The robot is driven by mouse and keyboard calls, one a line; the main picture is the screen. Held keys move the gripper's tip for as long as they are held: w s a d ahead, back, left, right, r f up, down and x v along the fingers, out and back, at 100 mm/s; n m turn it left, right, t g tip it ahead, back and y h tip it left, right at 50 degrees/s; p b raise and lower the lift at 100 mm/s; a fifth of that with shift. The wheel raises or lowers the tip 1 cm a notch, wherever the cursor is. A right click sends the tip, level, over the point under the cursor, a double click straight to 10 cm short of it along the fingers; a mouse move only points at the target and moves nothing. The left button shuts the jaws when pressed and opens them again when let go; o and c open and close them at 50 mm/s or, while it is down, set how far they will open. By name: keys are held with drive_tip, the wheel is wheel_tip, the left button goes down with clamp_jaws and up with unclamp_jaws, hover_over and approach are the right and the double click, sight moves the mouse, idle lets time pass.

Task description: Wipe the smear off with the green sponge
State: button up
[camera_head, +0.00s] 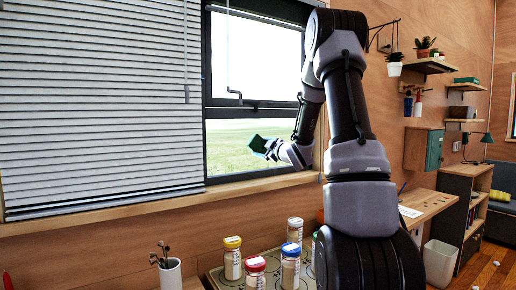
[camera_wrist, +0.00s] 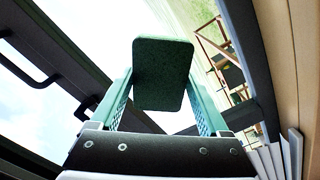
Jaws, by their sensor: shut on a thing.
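The green sponge (camera_head: 257,144) is in front of the lower window pane (camera_head: 228,160) in the head view. My gripper (camera_head: 271,149) is shut on it, with the arm reaching in from the right. In the wrist view the dark green sponge (camera_wrist: 162,60) stands upright between the two green fingers of my gripper (camera_wrist: 162,95). I cannot tell whether the sponge touches the glass. I cannot make out a smear on the glass in either view; my arm and the sponge cover part of the window.
A wooden sill (camera_head: 130,212) runs below. A black window handle (camera_wrist: 30,72) juts out.

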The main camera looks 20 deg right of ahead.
drive_tip(key=shift+s+d, duration=0.1)
drive_tip(key=shift+s, duration=0.25)
drive_tip(key=shift+s+d, duration=0.2)
drive_tip(key=shift+s, duration=0.55)
drive_tip(key=shift+s+d, duration=0.15)
drive_tip(key=shift+s, duration=0.6)
drive_tip(key=shift+w, duration=0.1)
drive_tip(key=shift+w+a+f, duration=0.25)
drive_tip(key=shift+w+f, duration=0.05)
drive_tip(key=shift+w, duration=0.8)
drive_tip(key=shift+w+a+f, duration=0.2)
drive_tip(key=shift+w+f, duration=0.15)
drive_tip(key=shift+w, duration=0.75)
drive_tip(key=shift+w+a+f, duration=0.25)
drive_tip(key=shift+w+f, duration=0.05)
drive_tip(key=shift+w, duration=0.8)
drive_tip(key=shift+w+a, duration=0.15)
drive_tip(key=shift+w, duration=0.85)
